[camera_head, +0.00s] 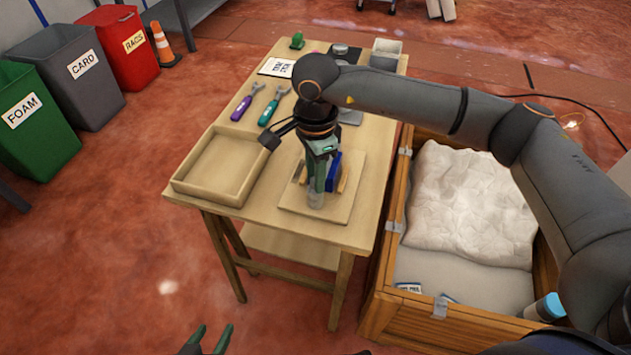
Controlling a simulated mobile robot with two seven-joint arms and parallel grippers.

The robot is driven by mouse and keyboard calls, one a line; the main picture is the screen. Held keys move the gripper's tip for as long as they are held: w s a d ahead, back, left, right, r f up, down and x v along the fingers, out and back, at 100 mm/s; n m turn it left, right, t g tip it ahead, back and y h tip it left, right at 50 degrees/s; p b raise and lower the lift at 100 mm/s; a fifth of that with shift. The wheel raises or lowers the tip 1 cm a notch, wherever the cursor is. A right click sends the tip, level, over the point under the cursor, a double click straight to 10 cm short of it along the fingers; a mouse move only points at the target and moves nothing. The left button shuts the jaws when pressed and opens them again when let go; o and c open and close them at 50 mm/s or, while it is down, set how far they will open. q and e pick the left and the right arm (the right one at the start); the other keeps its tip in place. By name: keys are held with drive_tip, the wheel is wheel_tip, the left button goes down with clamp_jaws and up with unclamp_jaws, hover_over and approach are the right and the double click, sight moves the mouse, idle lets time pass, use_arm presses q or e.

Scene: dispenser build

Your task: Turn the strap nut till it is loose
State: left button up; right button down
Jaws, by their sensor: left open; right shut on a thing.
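My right gripper (317,185) points down over the square board (345,205) on the table. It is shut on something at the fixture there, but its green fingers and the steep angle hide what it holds. A blue part (334,172) stands right beside the fingers, between small wooden supports (343,183). A greyish, clear-looking round part (315,199) shows just below the fingertips. I cannot make out the strap nut; the gripper covers that area. My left gripper (208,341) is open and empty at the bottom edge, low in front of the table and far from the board.
An empty wooden tray (192,190) lies left of the board. A purple wrench (245,103) and a teal wrench (272,107) lie behind it. A wooden crate (398,225) with white padding stands right of the table. Bins, including a grey one (80,75), stand at the back left.

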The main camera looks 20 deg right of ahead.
drive_tip(key=shift+f+n+b, duration=0.15)
drive_tip(key=shift+n+b, duration=0.45)
drive_tip(key=shift+n, duration=0.4)
drive_tip(key=shift+n+b, duration=0.6)
drive_tip(key=shift+n, duration=0.3)
drive_tip(key=shift+n+b, duration=0.7)
drive_tip(key=shift+n, duration=0.5)
drive_tip(key=shift+n+b, duration=0.45)
drive_tip(key=shift+n, duration=0.65)
drive_tip(key=shift+r+n, duration=0.2)
drive_tip(key=shift+n, duration=0.1)
drive_tip(key=c, duration=0.7)
unclamp_jaws()
